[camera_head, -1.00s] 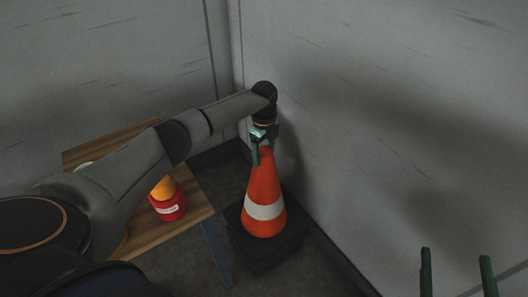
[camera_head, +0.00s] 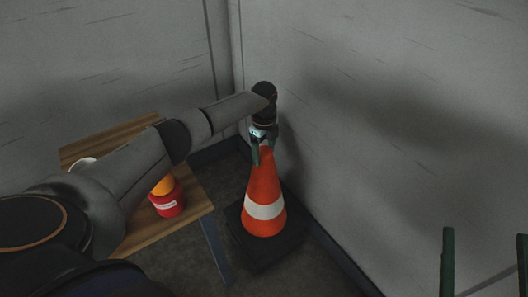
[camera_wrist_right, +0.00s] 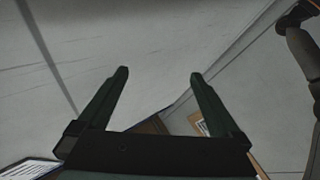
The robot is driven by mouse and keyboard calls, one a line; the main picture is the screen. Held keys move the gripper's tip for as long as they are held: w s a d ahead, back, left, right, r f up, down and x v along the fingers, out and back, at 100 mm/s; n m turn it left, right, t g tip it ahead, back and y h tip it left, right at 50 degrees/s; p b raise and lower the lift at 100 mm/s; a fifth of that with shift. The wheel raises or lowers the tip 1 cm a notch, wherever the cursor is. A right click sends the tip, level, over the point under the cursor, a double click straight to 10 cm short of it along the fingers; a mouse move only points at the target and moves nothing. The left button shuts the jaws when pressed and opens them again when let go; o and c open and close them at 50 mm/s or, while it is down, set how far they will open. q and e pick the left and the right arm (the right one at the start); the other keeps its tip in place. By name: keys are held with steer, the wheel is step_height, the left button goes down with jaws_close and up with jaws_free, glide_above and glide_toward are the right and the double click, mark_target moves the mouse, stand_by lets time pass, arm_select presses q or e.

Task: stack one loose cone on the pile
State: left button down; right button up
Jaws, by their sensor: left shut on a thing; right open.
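An orange cone with a white band (camera_head: 264,190) stands upright on a black square base (camera_head: 284,246) on the floor in the corner, in the head view. My left gripper (camera_head: 257,152) is at the cone's top, pointing down, and is shut on it. Whether another cone lies beneath this one cannot be told. My right gripper (camera_head: 484,262) is at the lower right of the head view, far from the cone. It is open and empty, and its two dark green fingers also show spread in the right wrist view (camera_wrist_right: 158,82).
A wooden table (camera_head: 188,222) stands left of the cone, partly hidden by my left arm. On it are a red container (camera_head: 168,203) and an orange item (camera_head: 163,185). Grey walls (camera_head: 400,120) close in behind and on the right.

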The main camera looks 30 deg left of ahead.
arm_select(q)
steer(key=shift+w+f+b, duration=0.1)
steer(key=shift+f+b, duration=0.3)
steer(key=shift+f, duration=0.05)
steer(key=shift+f+b, duration=1.2)
steer(key=shift+f, duration=0.35)
steer(key=shift+f+b, duration=1.05)
steer(key=shift+f, duration=0.3)
arm_select(e)
steer(key=s+a+r+n+y, duration=0.1)
steer(key=s+r+n+y, duration=0.3)
steer(key=s+y, duration=0.1)
steer(key=shift+s+a+r+n+t+y, duration=0.15)
steer(key=shift+s+r+n+t+y, duration=0.2)
steer(key=shift+y, duration=0.55)
arm_select(q)
steer(key=shift+f, duration=0.15)
arm_select(e)
steer(key=shift+w+f, duration=0.1)
steer(key=shift+f, duration=0.1)
